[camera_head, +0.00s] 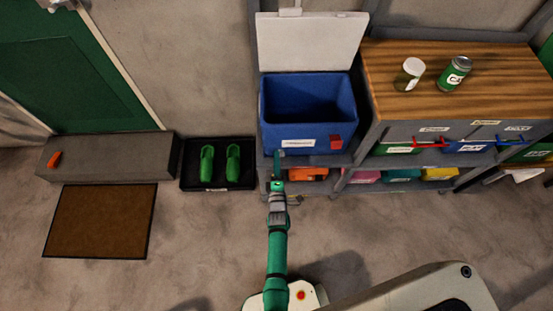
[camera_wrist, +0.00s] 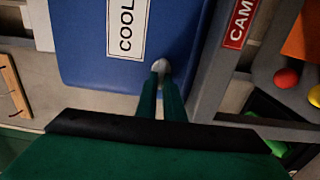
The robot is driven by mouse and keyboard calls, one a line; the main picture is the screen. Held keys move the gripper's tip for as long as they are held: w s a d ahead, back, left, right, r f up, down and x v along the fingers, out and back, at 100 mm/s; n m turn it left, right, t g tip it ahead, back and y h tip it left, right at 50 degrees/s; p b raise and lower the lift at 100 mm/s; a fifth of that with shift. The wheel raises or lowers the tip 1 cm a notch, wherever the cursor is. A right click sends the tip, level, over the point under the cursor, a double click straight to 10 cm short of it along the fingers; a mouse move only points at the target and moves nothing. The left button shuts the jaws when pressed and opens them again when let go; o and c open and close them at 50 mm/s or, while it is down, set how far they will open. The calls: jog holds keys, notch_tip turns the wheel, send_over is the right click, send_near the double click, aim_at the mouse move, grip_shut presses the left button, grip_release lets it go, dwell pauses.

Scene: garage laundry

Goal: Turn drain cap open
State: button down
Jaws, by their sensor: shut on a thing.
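A blue cooler (camera_head: 308,112) stands on a grey shelf with its white lid (camera_head: 311,42) raised. Its blue front, with a white label starting "COOL", also fills the upper wrist view (camera_wrist: 85,50). The drain cap (camera_wrist: 161,65) is a small pale grey knob low on that front. My gripper (camera_wrist: 160,80) is shut on the cap, with its two green fingers close together on either side of it. In the head view my gripper (camera_head: 279,162) reaches the cooler's lower left front; the cap cannot be made out there. The cap's turn angle cannot be told.
A grey shelf post with a red label (camera_wrist: 240,22) stands close right of my fingers. An orange bin (camera_head: 308,174) sits below the cooler. A black tray with green clogs (camera_head: 207,165) lies left, beside a brown mat (camera_head: 100,220). Open concrete floor lies in front.

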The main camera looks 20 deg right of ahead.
jog(key=shift+a+f, duration=0.15)
jog(key=c, duration=1.9)
grip_release()
jog(key=shift+o, duration=0.2)
jog(key=shift+s, duration=0.1)
jog(key=v, duration=1)
jog(key=shift+s, duration=0.35)
